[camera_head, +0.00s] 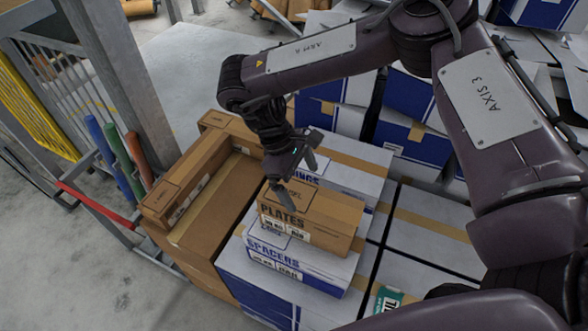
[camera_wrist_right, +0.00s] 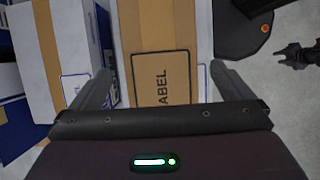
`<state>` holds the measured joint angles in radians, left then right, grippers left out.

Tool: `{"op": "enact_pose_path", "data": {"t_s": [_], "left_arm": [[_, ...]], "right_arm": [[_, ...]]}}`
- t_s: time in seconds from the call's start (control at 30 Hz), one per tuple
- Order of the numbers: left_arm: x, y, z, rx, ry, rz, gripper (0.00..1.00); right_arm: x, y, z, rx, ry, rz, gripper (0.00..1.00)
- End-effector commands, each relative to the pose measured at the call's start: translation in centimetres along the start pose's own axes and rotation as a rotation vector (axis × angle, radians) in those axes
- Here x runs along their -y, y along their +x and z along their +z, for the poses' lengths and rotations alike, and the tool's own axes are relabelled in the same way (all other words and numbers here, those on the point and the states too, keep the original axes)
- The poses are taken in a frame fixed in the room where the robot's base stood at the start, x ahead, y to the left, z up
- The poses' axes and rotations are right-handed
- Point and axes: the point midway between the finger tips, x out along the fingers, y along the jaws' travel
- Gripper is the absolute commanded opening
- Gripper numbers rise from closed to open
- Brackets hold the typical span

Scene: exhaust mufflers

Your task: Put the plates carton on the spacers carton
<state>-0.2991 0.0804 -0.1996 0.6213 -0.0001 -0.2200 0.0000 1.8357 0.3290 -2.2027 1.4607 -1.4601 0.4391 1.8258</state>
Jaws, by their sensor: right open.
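The plates carton (camera_head: 318,221), brown with a tape strip and printed label, rests flat on the spacers carton (camera_head: 293,262), which is white and blue. The spacers carton shows beyond the plates carton's front edge. My right gripper (camera_head: 298,184) is open just above the plates carton. In the right wrist view, the plates carton (camera_wrist_right: 163,50) lies between the spread fingers of the right gripper (camera_wrist_right: 162,88), with gaps at both sides. Finger contact does not show.
Brown cartons (camera_head: 215,210) stand to the left. A white carton (camera_head: 355,172) marked as rings stands behind, and more white and blue cartons (camera_head: 415,140) are stacked farther back. A metal post (camera_head: 125,75) and a rack with coloured tubes (camera_head: 117,155) stand at left.

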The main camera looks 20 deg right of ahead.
Motion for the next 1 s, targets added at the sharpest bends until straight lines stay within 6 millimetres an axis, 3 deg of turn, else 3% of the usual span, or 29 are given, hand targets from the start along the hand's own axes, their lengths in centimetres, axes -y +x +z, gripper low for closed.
{"op": "enact_pose_path", "data": {"t_s": [0.1,0.3,1.0], "left_arm": [[0.0,0.5,0.1,0.001,0.0,0.0,0.36],[0.0,0.7,0.1,0.001,0.001,0.0,0.36],[-0.1,0.7,0.0,0.0,0.001,0.001,0.36]], "right_arm": [[-0.1,-2.1,-0.1,-0.003,0.0,0.006,1.0],[0.0,-4.0,-0.1,-0.001,-0.001,0.001,1.0],[0.0,-4.2,0.0,0.0,-0.001,-0.001,1.0]]}}
